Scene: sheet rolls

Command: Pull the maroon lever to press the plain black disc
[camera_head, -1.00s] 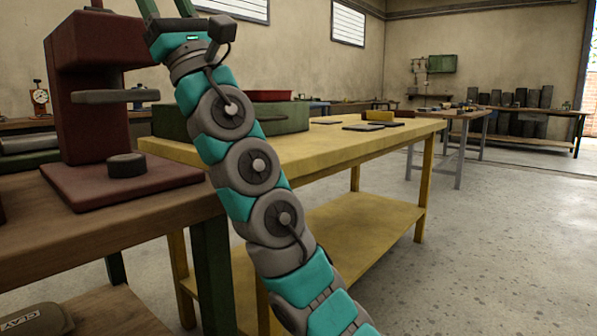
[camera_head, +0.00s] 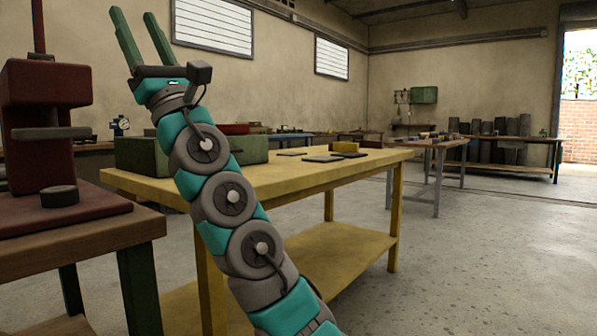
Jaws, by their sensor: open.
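The maroon press (camera_head: 44,90) stands on the wooden bench at the left. A thin maroon lever (camera_head: 38,25) rises from its top and runs out of the top edge of the view. The plain black disc (camera_head: 60,196) lies on the maroon base (camera_head: 85,215), below a grey plate (camera_head: 51,133) and apart from it. My gripper (camera_head: 135,32) is open and empty, its two green fingers pointing up. It is to the right of the lever and apart from it in the picture. How far each is in depth I cannot tell.
A wooden bench (camera_head: 95,240) carries the press. A yellow table (camera_head: 290,175) stands behind my arm, with a green box (camera_head: 255,149) and flat dark plates (camera_head: 323,158). Open concrete floor (camera_head: 480,260) lies to the right.

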